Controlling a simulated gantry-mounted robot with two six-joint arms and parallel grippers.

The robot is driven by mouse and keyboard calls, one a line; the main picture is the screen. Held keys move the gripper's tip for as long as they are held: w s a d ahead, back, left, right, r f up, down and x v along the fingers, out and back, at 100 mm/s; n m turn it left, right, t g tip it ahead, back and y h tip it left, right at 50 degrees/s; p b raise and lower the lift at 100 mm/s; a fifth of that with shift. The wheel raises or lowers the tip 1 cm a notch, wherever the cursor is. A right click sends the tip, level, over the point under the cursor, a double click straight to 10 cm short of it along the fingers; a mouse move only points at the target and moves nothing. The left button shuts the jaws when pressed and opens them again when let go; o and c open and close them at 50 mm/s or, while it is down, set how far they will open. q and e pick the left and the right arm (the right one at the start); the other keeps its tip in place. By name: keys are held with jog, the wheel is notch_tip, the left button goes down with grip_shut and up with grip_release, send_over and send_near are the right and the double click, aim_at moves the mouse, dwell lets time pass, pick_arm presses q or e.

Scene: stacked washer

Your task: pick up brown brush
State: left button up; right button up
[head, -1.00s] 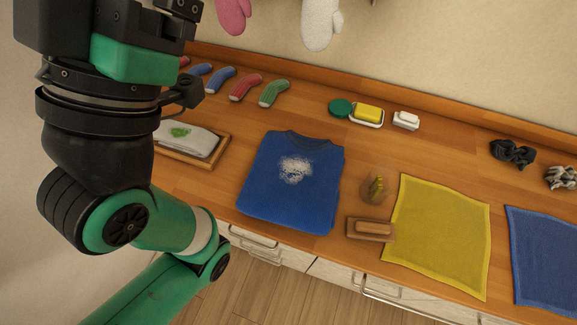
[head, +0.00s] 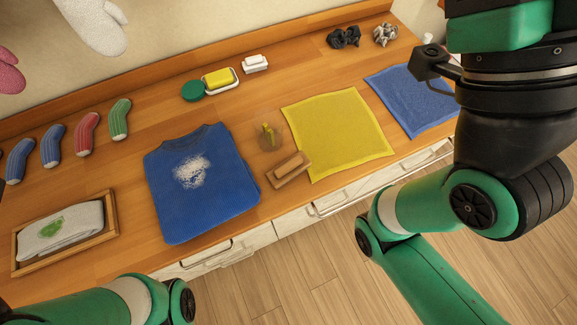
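The brown brush (head: 289,169) lies on the wooden counter near its front edge, between the folded blue sweater and the yellow cloth. It is a small wooden block, tilted slightly in the picture. My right arm fills the right side of the head view, with its gripper end out of the frame at the top. My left arm shows only as a green link at the bottom left, and its gripper is out of view. Neither arm is near the brush.
The blue sweater (head: 203,180) with a white patch is left of the brush. A clear glass (head: 268,135) stands just behind it. The yellow cloth (head: 338,133) is to its right.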

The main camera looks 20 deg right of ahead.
dwell(0.4)
jog(key=o, duration=0.8)
jog(key=shift+c, duration=0.2)
